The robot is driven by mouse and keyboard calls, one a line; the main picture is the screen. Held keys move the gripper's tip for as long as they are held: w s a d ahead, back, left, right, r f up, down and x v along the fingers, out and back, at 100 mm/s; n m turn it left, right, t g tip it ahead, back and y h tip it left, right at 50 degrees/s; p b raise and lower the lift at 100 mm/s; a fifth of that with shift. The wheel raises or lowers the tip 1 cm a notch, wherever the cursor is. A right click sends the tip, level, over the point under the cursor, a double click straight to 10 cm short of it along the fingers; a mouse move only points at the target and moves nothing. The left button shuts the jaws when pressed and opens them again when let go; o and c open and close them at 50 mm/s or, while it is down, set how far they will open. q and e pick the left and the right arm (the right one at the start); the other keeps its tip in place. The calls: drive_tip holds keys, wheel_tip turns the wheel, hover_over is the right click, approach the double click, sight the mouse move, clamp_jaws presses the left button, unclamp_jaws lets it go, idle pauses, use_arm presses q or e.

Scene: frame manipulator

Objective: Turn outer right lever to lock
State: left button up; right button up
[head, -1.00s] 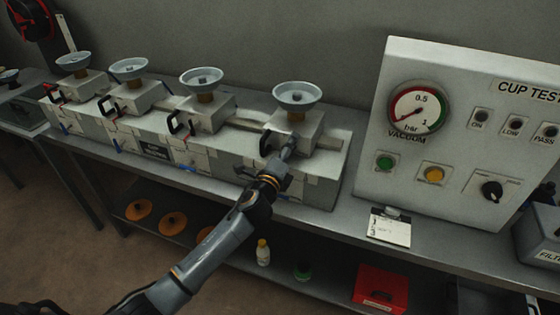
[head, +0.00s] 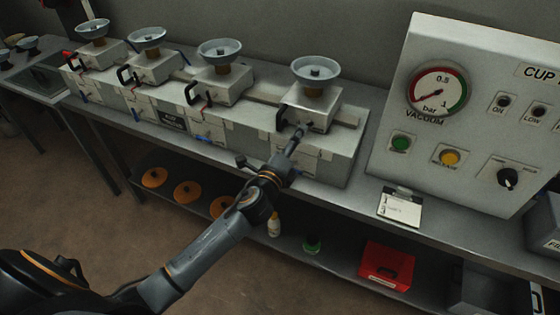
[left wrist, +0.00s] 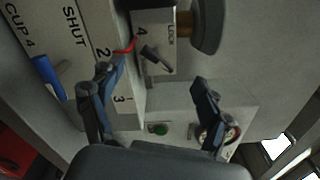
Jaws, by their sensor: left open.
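The outer right unit is a pale block (head: 322,103) with a grey cup (head: 316,69) on top and a black handle (head: 282,116) on its left. In the left wrist view the block's face (left wrist: 168,14) is marked 4 and LOCK. A short black lever (left wrist: 155,58) on that face lies between and beyond my fingertips, apparently untouched. My left gripper (left wrist: 153,76) is open and empty. In the head view my left gripper (head: 304,129) is in front of the block and hides the lever. My right gripper is not in view.
Several similar cup units stand to the left. A blue lever (left wrist: 48,74) sits near the SHUT label, and a red part (left wrist: 129,46) is near the left finger. The cup test panel (head: 470,120) stands right. A card (head: 400,207) lies on the bench.

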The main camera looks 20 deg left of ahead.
use_arm(q)
drive_tip(key=s, duration=0.8)
drive_tip(key=shift+s+a+r, duration=0.15)
drive_tip(key=shift+s, duration=0.2)
idle(0.4)
drive_tip(key=s, duration=1.2)
drive_tip(key=shift+a, duration=0.2)
drive_tip(key=shift+c, duration=0.2)
